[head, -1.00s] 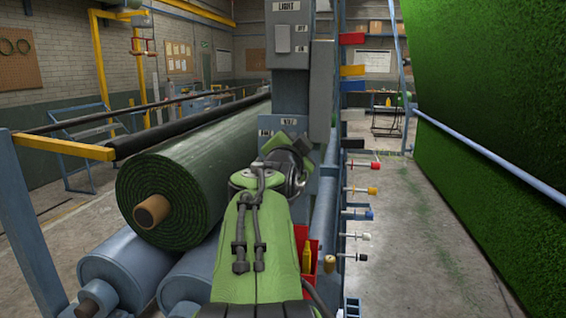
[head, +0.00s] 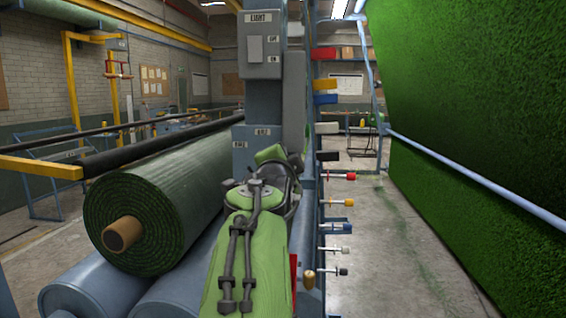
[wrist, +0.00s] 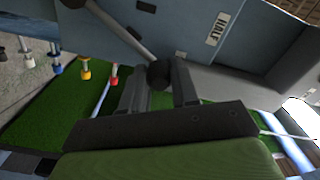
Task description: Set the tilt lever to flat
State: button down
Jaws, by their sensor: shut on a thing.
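The tilt lever (wrist: 122,32) is a thin grey rod with a dark round knob (wrist: 158,73), seen in the wrist view. It comes out from a blue-grey housing (wrist: 185,20) with a plate that reads HALF and other small plates too unclear to read. My gripper (wrist: 161,82) is shut on the knob, with one finger on each side of it. In the head view, my green arm covers the lever and most of the gripper, in front of the blue-grey column (head: 263,105). I cannot tell which marking the lever points to.
A large turf roll (head: 165,205) lies on blue rollers (head: 85,285) left of my arm. Several coloured-ended pegs (head: 342,203) stick out right of the column. A green turf sheet (head: 470,120) hangs at the right behind a pale rail (head: 470,180). Floor between is clear.

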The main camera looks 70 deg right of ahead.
jog(key=shift+f, duration=0.25)
jog(key=c, duration=0.8)
grip_release()
jog(key=shift+r, duration=0.15)
jog(key=shift+c, duration=0.2)
jog(key=s+a+b, duration=0.1)
jog(key=s+a, duration=0.1)
jog(key=a, duration=1.3)
jog(key=shift+s+a+b, duration=0.25)
jog(key=shift+a+b, duration=0.05)
jog(key=shift+b, duration=0.1)
